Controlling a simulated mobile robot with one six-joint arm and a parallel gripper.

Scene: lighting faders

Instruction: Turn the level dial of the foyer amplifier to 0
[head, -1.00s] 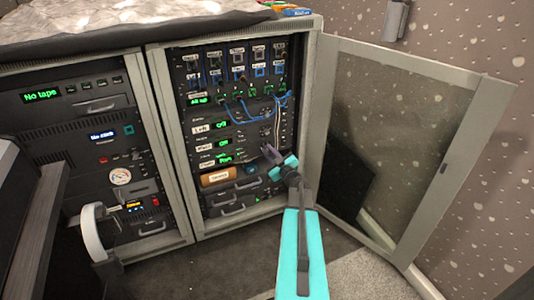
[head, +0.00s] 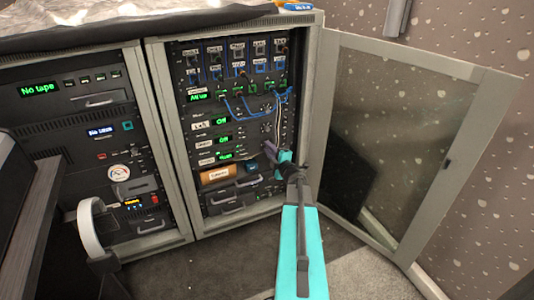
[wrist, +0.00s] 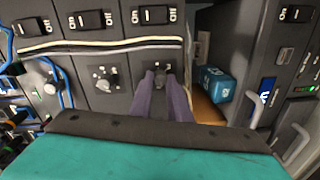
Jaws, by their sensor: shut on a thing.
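My gripper (wrist: 164,84) has its two purple fingers shut on a dark dial (wrist: 160,71) on the rightmost of three similar panels in the wrist view. The fingers hide much of the dial, and its pointer cannot be read. In the head view, my gripper (head: 267,149) reaches the right side of the lowest of three stacked amplifier units, beside its green display (head: 225,156). The small label there, perhaps the foyer amplifier's, is too blurred to read for certain. A neighbouring dial (wrist: 105,79) with marks around it is free.
White cables (wrist: 100,44) and a blue cable (wrist: 62,80) run close to the dials. Power switches (wrist: 155,15) sit along the panels. The open cabinet door (head: 400,140) stands right of my arm.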

